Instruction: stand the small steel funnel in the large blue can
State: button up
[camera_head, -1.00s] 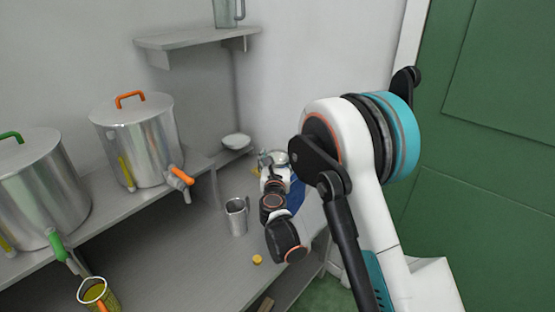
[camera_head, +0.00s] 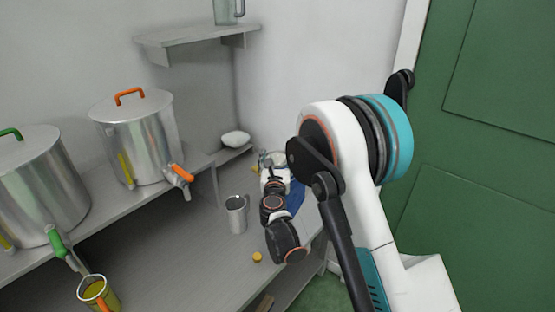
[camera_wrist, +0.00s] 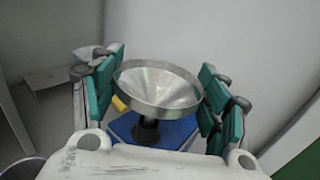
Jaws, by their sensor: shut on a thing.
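The small steel funnel (camera_wrist: 158,80) lies wide mouth up between the teal finger pads of my gripper (camera_wrist: 158,90) in the wrist view. My gripper is shut on the funnel. The large blue can (camera_wrist: 183,132) is below it, with a dark round neck (camera_wrist: 147,131) under the funnel. The funnel hides its own stem, so I cannot tell whether the stem is inside the neck. In the head view my gripper (camera_head: 274,160) is at the far end of the bench, and my arm mostly covers the blue can (camera_head: 297,196).
A steel jug (camera_head: 236,215) and a small yellow cap (camera_head: 257,257) are on the bench left of my arm. Two steel tanks (camera_head: 140,140) with taps stand on the raised shelf at left. A white dish (camera_head: 235,139) is at that shelf's end. Walls close the corner behind.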

jog(key=shift+f, duration=0.6)
jog(key=o, duration=1)
jog(key=shift+s, duration=3.8)
jog(key=shift+r, duration=0.1)
